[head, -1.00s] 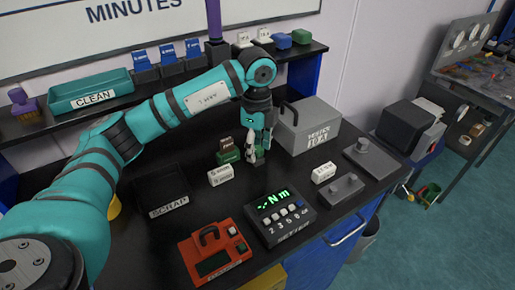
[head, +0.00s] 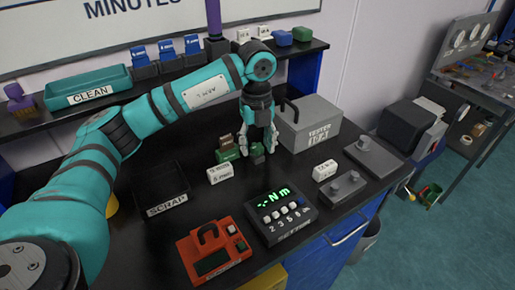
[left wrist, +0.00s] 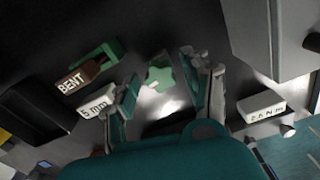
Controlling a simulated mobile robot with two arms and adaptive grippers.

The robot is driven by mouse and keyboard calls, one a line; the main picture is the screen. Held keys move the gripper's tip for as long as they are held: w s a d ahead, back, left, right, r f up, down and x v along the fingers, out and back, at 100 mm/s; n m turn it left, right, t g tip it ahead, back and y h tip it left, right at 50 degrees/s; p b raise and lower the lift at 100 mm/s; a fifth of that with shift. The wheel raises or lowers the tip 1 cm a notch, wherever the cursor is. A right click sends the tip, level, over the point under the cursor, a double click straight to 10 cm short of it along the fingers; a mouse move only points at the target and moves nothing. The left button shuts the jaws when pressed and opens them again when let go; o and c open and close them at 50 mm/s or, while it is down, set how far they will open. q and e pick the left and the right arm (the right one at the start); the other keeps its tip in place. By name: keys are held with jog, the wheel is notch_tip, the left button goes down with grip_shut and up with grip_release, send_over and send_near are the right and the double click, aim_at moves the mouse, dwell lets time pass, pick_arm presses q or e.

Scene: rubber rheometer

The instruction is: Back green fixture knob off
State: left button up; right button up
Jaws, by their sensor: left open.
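A green star-shaped knob (left wrist: 160,76) shows between the fingers in the left wrist view; it also shows low between the fingertips in the head view (head: 257,151). My left gripper (head: 259,150) points down over it with its fingers spread, one on each side; it shows in the left wrist view too (left wrist: 165,90). I cannot tell whether a finger touches the knob. A green block (head: 229,155) stands just left of the gripper, with a brown block (left wrist: 78,81) marked BENT against it. My right gripper is out of view.
A white labelled block (head: 219,173) lies close in front. A grey tester box (head: 308,127) stands right of the gripper. The meter (head: 281,215), red device (head: 213,255) and black SCRAP tray (head: 166,211) are nearer. Another white block (head: 325,169) lies to the right.

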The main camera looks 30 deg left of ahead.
pick_arm(q)
jog(key=m, duration=0.4)
jog(key=shift+b, duration=0.4)
jog(key=m, duration=0.4)
jog(key=shift+f+b, duration=0.1)
jog(key=shift+b, duration=0.25)
jog(key=shift+m, duration=1)
grip_shut()
jog(key=n, duration=0.4)
jog(key=shift+n, duration=0.4)
jog(key=shift+n+p, duration=0.5)
jog(key=shift+n, duration=1.7)
